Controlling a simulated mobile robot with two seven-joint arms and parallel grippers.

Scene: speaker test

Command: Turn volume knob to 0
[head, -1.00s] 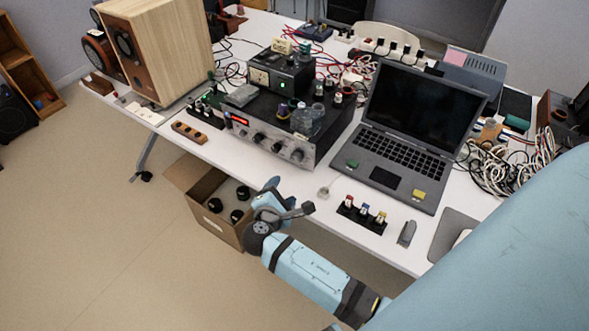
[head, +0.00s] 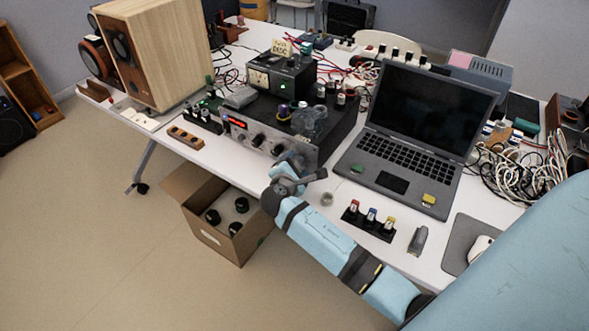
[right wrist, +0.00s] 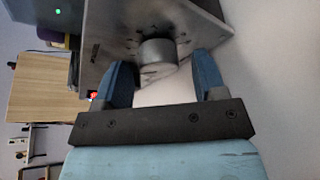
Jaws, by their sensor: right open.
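The amplifier (head: 268,133) is a silver-fronted unit with a red display and a row of round knobs on its front panel. A grey metal knob (right wrist: 157,52) on that panel shows in the right wrist view, between and just beyond my right fingertips. Its marking cannot be read. My right gripper (head: 303,168) is open at the right end of the amplifier's front and hides the rightmost knob in the head view. Its two blue fingers (right wrist: 163,70) stand on either side of the knob, with no clear contact. My left gripper is not in view.
A grey laptop (head: 418,130) stands open right of the amplifier. A switch block (head: 369,221) lies near the table's front edge. A wooden speaker (head: 160,55) stands at left. An open cardboard box (head: 208,235) is on the floor below. Cables (head: 505,170) crowd the right.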

